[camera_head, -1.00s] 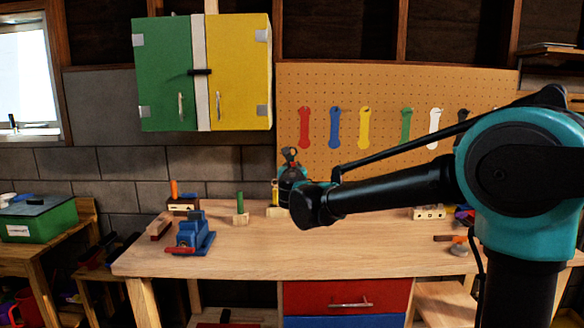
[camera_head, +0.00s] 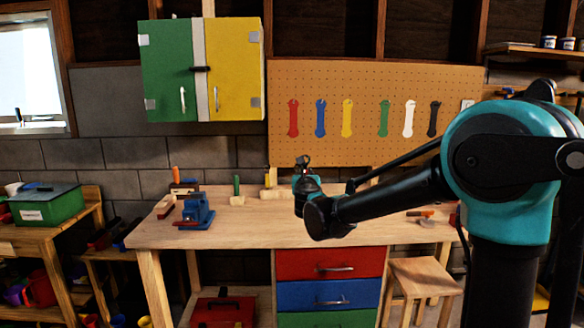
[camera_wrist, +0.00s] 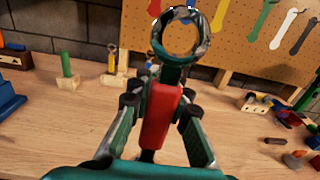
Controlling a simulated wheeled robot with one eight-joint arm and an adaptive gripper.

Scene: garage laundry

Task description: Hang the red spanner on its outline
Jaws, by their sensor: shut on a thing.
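My gripper (camera_wrist: 160,100) is shut on the red spanner (camera_wrist: 160,118) in the wrist view. Its red handle lies between the fingers, and its metal ring end points up and away from me. In the head view my gripper (camera_head: 304,172) is above the workbench, in front of and below the pegboard (camera_head: 330,154); the spanner is too small there to make out clearly. The red outline (camera_head: 293,118) is leftmost in a row of coloured spanner outlines on the pegboard. The spanner is apart from the board.
The workbench (camera_head: 240,228) carries a blue vice (camera_head: 195,211) and a green-handled tool (camera_head: 237,188) at its left. A green and yellow cabinet (camera_head: 235,70) hangs left of the pegboard. A stool (camera_head: 425,273) stands right of the drawers. The bench middle is clear.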

